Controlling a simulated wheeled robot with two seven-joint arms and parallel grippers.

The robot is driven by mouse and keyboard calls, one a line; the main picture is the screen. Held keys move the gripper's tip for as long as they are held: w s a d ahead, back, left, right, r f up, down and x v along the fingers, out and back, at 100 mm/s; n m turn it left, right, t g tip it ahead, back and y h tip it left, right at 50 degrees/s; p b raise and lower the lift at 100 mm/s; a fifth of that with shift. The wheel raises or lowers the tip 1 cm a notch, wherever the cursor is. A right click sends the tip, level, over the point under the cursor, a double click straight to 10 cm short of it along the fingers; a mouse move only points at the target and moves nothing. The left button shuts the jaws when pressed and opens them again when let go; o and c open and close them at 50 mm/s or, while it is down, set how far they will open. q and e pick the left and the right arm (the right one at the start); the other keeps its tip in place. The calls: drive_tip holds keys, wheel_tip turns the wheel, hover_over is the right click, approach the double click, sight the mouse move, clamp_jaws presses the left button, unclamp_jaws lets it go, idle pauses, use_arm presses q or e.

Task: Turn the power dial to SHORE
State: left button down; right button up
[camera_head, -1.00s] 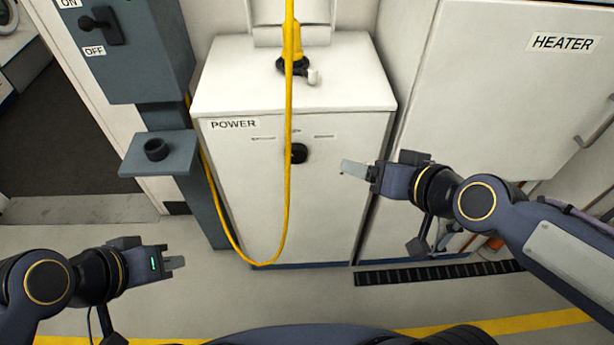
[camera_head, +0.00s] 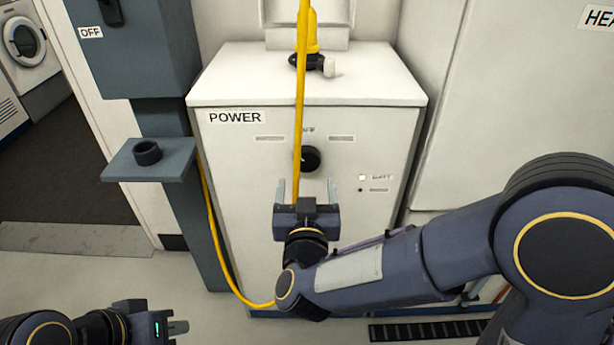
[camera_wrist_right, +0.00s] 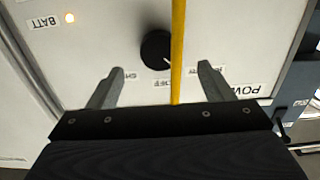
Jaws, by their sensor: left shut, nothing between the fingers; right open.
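The power dial (camera_head: 308,158) is a round black knob on the white cabinet's front, under the POWER label (camera_head: 235,118). A label beginning "SH" (camera_wrist_right: 126,75) is partly hidden by a finger. My right gripper (camera_head: 306,187) is open and empty below the dial, its fingers pointing up toward it; they also show in the wrist view (camera_wrist_right: 160,82), apart from the dial. My left gripper (camera_head: 184,327) is shut and empty at lower left.
A yellow cable (camera_head: 299,110) hangs in front of the cabinet (camera_head: 240,200), close beside the dial, and partly crosses my right gripper's view (camera_wrist_right: 178,40). A lit lamp (camera_wrist_right: 70,18) is by the BATT label. A grey holder (camera_head: 150,165) juts out at left.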

sight(307, 164)
drive_tip(key=w, duration=0.6)
drive_tip(key=shift+w, duration=0.4)
drive_tip(key=c, duration=1)
drive_tip(key=shift+o, duration=0.2)
